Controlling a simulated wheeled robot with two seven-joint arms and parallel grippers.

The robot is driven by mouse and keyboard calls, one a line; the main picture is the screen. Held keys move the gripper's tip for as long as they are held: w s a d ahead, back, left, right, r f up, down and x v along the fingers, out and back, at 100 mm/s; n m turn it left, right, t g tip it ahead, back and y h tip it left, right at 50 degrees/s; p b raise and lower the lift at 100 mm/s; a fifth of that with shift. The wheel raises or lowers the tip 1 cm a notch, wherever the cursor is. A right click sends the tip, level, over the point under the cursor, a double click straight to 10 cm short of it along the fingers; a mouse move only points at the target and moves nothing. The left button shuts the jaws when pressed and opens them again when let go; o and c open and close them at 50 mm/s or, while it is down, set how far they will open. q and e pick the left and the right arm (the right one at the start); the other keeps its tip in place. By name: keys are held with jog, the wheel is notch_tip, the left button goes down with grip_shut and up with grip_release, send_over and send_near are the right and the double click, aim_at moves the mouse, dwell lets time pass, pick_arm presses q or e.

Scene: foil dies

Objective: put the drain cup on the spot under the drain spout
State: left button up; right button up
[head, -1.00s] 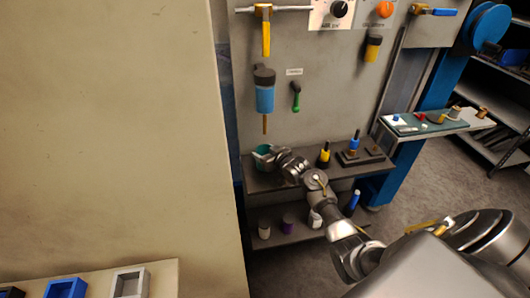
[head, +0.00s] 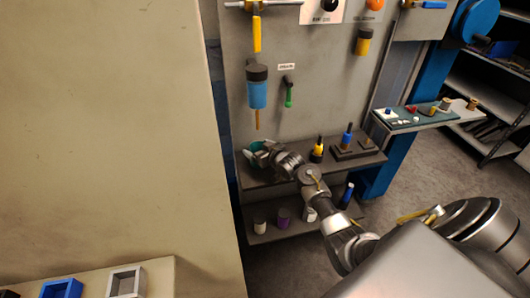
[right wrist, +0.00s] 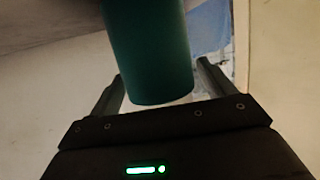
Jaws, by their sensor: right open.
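The teal drain cup (head: 256,146) stands at the left end of the upper shelf, below the thin brown drain spout (head: 257,120) that hangs from the blue filter bowl (head: 258,94). The spot on the shelf is hidden by the cup and my gripper. My right gripper (head: 260,154) is at the cup, its fingers on either side of it. In the right wrist view the cup (right wrist: 150,55) stands between the two spread fingers, with a visible gap at the right finger. My left gripper is not in view.
On the upper shelf (head: 290,174), right of my gripper, stand a yellow-and-black bottle (head: 318,150) and a dark block with a blue-topped piece (head: 347,138). The lower shelf holds several small bottles. A green-handled valve (head: 289,93) hangs on the panel. A beige wall is close on the left.

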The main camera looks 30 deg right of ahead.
jog(key=v, duration=1.2)
jog(key=shift+w, duration=0.1)
jog(key=s+a+f+n+y, duration=0.1)
jog(key=s+a+f, duration=0.4)
jog(key=a+f, duration=0.55)
jog(key=s+a+f+g, duration=0.1)
jog(key=s+f+g, duration=0.3)
jog(key=f, duration=0.6)
jog(key=s+a+f+g, duration=0.1)
jog(key=s+f, duration=0.5)
jog(key=f, duration=0.4)
jog(key=s+f+g, duration=0.3)
jog(key=s+f, duration=0.4)
jog(key=s, duration=0.5)
jog(key=s+f+g+h, duration=0.1)
jog(key=s+f+g, duration=0.1)
jog(key=s+f, duration=0.5)
jog(key=s+f+g, duration=0.3)
jog(key=s+f, duration=0.4)
jog(key=s, duration=1)
jog(key=shift+s+n+g+h, duration=0.15)
jog(key=shift+n+g+h, duration=0.15)
jog(key=shift+n+h, duration=0.1)
